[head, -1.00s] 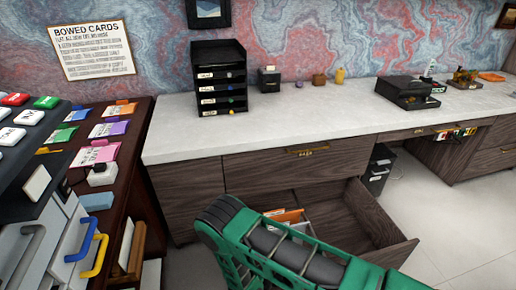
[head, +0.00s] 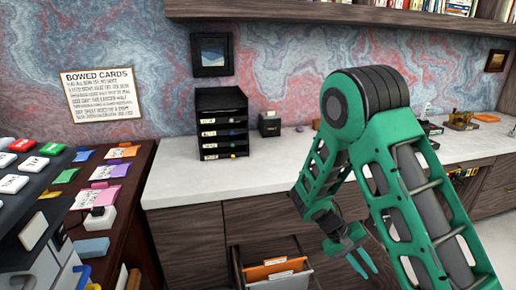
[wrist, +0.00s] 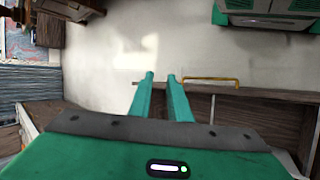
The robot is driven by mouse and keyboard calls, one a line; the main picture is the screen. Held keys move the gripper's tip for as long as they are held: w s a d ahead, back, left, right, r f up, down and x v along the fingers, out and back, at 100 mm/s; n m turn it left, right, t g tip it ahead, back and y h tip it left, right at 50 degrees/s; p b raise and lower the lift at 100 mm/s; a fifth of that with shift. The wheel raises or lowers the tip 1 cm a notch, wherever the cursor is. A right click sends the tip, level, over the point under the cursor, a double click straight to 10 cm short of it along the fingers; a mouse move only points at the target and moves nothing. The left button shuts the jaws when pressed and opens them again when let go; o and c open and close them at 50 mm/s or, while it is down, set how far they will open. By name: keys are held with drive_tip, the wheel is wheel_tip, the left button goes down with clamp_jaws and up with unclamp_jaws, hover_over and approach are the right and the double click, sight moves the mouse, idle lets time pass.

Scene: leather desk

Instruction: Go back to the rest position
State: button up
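My green arm is raised on the right of the head view, bent at a high elbow. My gripper (head: 364,268) points down at its lower end, in front of the desk drawers. It also shows in the wrist view (wrist: 160,76), where its two green fingers stand a little apart with nothing between them. The gripper is empty and touches nothing that I can see.
An open drawer (head: 238,272) with hanging folders (head: 275,270) lies left of my gripper. The white desk top (head: 185,187) carries a black tray stack (head: 222,122) and a small black box (head: 269,124). A card rack (head: 122,238) stands at the left.

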drive_tip(key=s+d+r+m+y, duration=0.2)
drive_tip(key=s+d+r, duration=0.25)
drive_tip(key=r, duration=0.35)
drive_tip(key=s+d+r+m+y, duration=0.2)
drive_tip(key=s+d+r+y, duration=0.1)
drive_tip(key=s+r, duration=0.35)
drive_tip(key=s+r+m+t+y, duration=0.1)
drive_tip(key=s+r, duration=0.3)
drive_tip(key=s, duration=0.3)
drive_tip(key=s+r+m+t+y, duration=0.1)
drive_tip(key=s+r+t, duration=0.1)
drive_tip(key=s, duration=0.5)
drive_tip(key=shift+r+y, duration=0.4)
drive_tip(key=shift+r, duration=0.5)
drive_tip(key=shift+d, duration=0.1)
drive_tip(key=shift+w+f, duration=0.25)
drive_tip(key=shift+w, duration=0.4)
